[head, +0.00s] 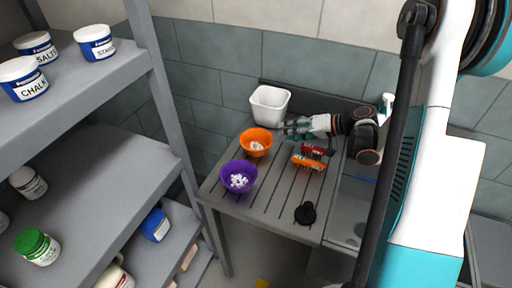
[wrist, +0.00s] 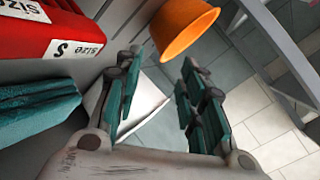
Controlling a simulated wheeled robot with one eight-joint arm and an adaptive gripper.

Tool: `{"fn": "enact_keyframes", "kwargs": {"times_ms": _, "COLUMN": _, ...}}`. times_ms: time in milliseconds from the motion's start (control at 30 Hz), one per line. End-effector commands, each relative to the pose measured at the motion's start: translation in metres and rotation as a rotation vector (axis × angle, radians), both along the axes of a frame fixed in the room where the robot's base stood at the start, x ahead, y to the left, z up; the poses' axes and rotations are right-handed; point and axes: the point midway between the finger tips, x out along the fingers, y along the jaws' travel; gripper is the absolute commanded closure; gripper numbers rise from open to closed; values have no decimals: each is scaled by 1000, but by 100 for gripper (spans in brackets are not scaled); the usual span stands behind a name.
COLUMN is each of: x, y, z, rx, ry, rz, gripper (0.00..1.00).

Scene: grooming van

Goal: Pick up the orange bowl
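The orange bowl (head: 247,149) stands upright on the grey slatted counter, with small pale pieces inside. In the wrist view the orange bowl (wrist: 182,30) is at the top, beyond the fingertips. My gripper (head: 290,130) is just right of the bowl in the head view, its fingers pointing left towards the rim. In the wrist view my gripper (wrist: 160,75) has its teal-padded fingers spread apart with nothing held between them. Whether a fingertip touches the bowl cannot be told.
A purple bowl (head: 228,180) with white pieces stands in front of the orange one. A white tub (head: 269,105) is behind. Red-and-orange packs (head: 309,160) lie right, beneath the arm. A black object (head: 306,213) is near the front. Grey shelving (head: 100,170) stands left.

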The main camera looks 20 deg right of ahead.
Motion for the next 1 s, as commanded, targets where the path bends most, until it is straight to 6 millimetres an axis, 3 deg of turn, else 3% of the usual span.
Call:
{"fn": "enact_keyframes", "kwargs": {"times_ms": 267, "x": 9, "y": 11, "z": -8, "rx": 0, "ry": 1, "rz": 1, "gripper": 63}}
{"fn": "enact_keyframes", "kwargs": {"times_ms": 600, "x": 36, "y": 40, "z": -28, "rx": -1, "ry": 1, "rz": 2, "gripper": 63}}
{"fn": "enact_keyframes", "kwargs": {"times_ms": 833, "x": 38, "y": 42, "z": -27, "rx": -1, "ry": 0, "rz": 0, "gripper": 63}}
{"fn": "enact_keyframes", "kwargs": {"times_ms": 867, "x": 38, "y": 42, "z": -27, "rx": -1, "ry": 0, "rz": 0, "gripper": 66}}
{"fn": "enact_keyframes", "kwargs": {"times_ms": 1000, "x": 37, "y": 42, "z": -27, "rx": -1, "ry": 0, "rz": 0, "gripper": 97}}
